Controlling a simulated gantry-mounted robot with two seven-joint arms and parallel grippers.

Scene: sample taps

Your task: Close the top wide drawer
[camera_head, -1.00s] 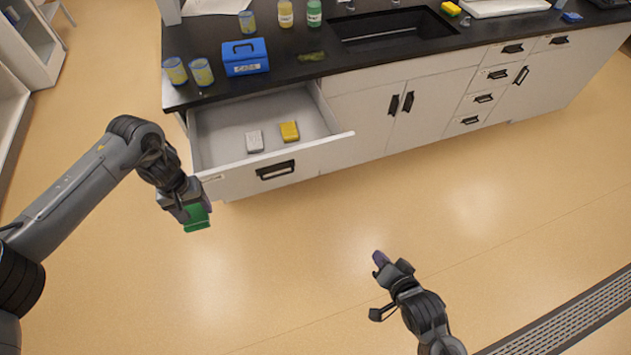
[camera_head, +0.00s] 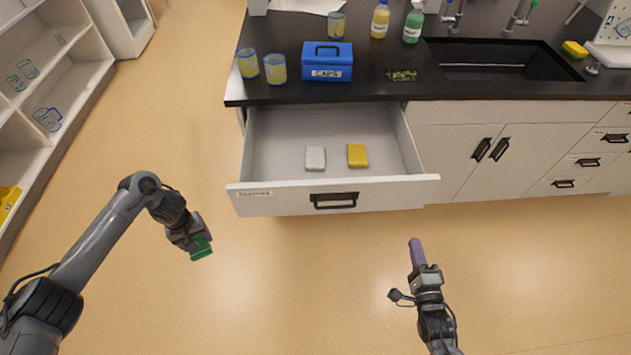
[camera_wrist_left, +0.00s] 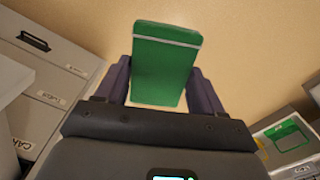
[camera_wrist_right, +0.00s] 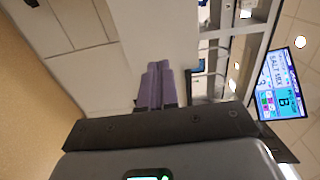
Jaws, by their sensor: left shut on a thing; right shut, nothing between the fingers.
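The top wide drawer (camera_head: 275,203) is pulled open below the counter, with a black handle (camera_head: 333,200) on its front. Inside lie a pale block (camera_head: 315,158) and a yellow block (camera_head: 357,155). My left gripper (camera_head: 203,243) is shut on a green block (camera_head: 202,250), in front of the drawer's left end and apart from it. The left wrist view shows the green block (camera_wrist_left: 166,60) between the fingers. My right gripper (camera_head: 415,241) is shut and empty, in front of the drawer's right end and apart from it. Its closed purple fingers (camera_wrist_right: 157,85) show in the right wrist view.
The black counter (camera_head: 375,85) holds a blue caddy (camera_head: 327,62), several cups and bottles, and a sink (camera_head: 505,62). Closed cabinet doors (camera_head: 485,160) and small drawers stand right of the open drawer. Shelves (camera_head: 60,90) stand at the left. The floor in front is clear.

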